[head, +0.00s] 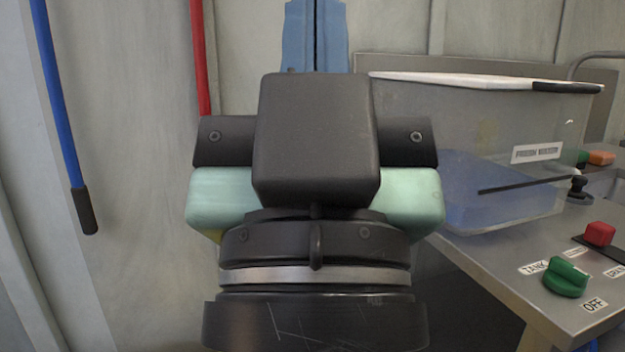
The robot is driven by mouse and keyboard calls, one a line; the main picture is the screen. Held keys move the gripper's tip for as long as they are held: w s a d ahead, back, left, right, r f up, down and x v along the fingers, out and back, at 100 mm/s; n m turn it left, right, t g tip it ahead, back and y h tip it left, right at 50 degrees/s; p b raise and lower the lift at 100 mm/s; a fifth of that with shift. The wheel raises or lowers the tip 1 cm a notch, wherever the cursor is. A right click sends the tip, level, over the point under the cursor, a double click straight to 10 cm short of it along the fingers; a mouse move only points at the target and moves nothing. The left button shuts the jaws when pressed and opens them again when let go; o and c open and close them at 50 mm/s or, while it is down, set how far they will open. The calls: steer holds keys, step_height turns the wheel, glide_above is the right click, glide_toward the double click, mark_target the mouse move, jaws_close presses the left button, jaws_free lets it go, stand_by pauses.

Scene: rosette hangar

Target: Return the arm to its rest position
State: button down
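My arm fills the middle of the head view, seen from behind. Its end, my gripper (316,140), shows as a dark housing with a dark crossbar behind it and rounded mint-green parts at both sides. No fingertips can be made out clearly, so I cannot tell whether it is open or shut, or whether it holds anything. A blue upright piece (298,38) with a dark line down its middle shows just above the housing. I cannot tell whether it belongs to my gripper or stands behind it.
A clear tank (470,120) with blue liquid stands on a metal counter (510,268) at the right; a white-and-black rod (460,80) lies across its top. Green (566,278) and red (599,234) controls sit in front. Blue (62,110) and red (199,55) poles stand at the left.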

step_height(320, 180, up, 35)
steer(key=p, duration=3.3)
steer(key=shift+a, duration=0.15)
steer(key=shift+w+r, duration=0.1)
